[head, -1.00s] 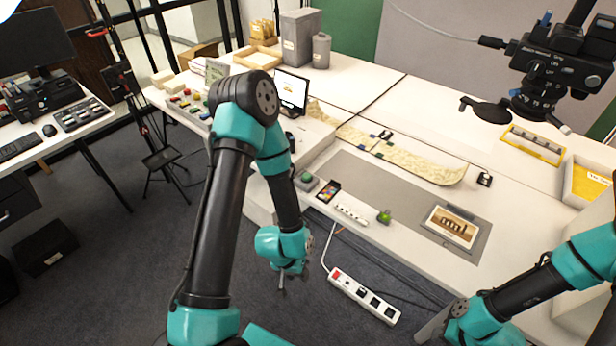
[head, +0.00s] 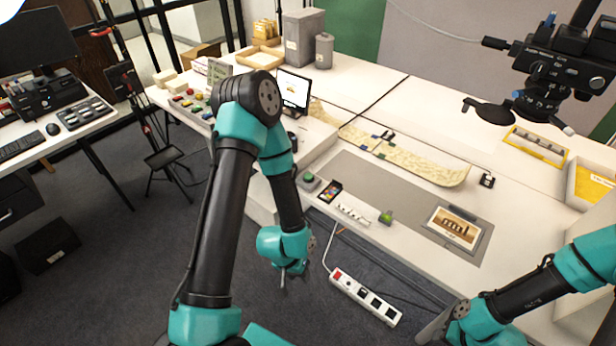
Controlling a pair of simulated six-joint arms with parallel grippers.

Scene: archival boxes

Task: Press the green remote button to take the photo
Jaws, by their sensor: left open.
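A small grey box with a round green button (head: 308,178) sits near the front edge of the table, left of the grey mat. A photo print (head: 454,227) with a brown picture lies on the right part of the mat. My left gripper (head: 283,277) hangs in front of the table edge, over the dark floor, below the green button and apart from it. It is open and looks empty. My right gripper (head: 432,332) is at the bottom right, in front of the table; its fingers are too unclear to judge.
A colour card (head: 329,191), a white strip (head: 353,213) and a small green item (head: 386,217) lie along the front edge. A camera on a stand (head: 550,75) overhangs the right side. A power strip (head: 366,297) is low in front. A long cream strip (head: 420,166) lies behind the mat.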

